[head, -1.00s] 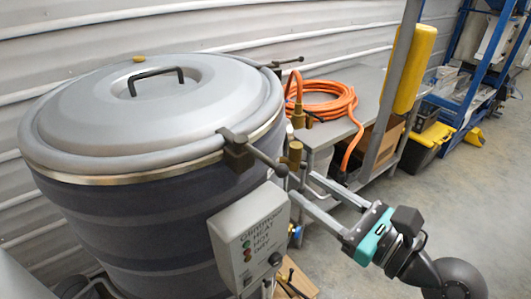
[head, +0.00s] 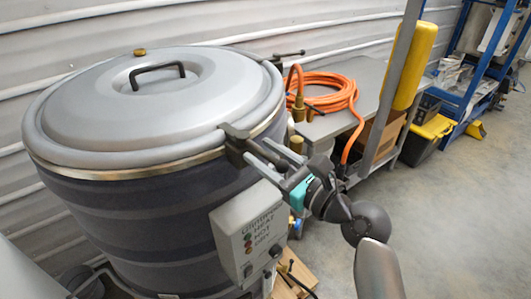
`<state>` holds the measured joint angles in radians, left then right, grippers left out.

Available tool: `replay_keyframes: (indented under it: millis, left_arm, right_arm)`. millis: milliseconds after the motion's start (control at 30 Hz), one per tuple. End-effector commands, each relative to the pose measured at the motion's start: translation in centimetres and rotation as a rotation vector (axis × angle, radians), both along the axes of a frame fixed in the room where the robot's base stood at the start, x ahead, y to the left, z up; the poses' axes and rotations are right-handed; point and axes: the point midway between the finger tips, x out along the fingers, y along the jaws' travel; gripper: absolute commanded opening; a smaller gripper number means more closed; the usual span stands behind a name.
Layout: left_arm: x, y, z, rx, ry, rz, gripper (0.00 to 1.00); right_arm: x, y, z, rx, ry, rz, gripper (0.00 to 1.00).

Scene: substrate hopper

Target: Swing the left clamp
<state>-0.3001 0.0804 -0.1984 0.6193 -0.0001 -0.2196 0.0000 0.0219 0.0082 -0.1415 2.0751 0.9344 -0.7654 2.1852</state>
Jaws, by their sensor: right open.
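A large dark drum (head: 130,225) has a grey domed lid (head: 105,105) with a black handle. A dark clamp (head: 236,140) sits on the lid rim at the front right, with its lever pointing right. A second clamp (head: 288,56) sits at the back right rim, its lever also pointing right. Which of them is the left clamp I cannot tell. My right gripper (head: 260,152) is open, its two fingers reaching along the front clamp's lever. The fingers hide much of the lever, and I cannot tell whether they touch it. My left gripper is not in view.
A grey control box (head: 248,235) hangs on the drum just below my right gripper. A grey bench (head: 350,75) with a coiled orange hose (head: 325,95) stands behind, beside a grey post with a yellow cylinder (head: 410,65).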

Motion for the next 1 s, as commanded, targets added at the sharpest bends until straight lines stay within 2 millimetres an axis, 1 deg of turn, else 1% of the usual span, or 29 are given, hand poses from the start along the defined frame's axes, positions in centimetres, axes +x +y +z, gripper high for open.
replay_keyframes:
  millis: [33,67,467,1000]
  left_arm:
    - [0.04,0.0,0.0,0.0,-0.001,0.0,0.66]
    - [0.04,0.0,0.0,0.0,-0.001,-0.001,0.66]
    - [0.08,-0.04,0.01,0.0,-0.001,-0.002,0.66]
    - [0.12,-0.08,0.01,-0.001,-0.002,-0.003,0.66]
  right_arm:
    - [0.0,-0.01,0.01,0.0,0.0,0.0,0.47]
    - [0.0,-0.01,0.01,0.0,0.0,0.0,0.45]
    - [-0.03,-0.05,0.01,0.0,0.0,0.0,0.0]
    - [-0.02,-0.06,0.0,0.0,0.0,-0.001,0.0]
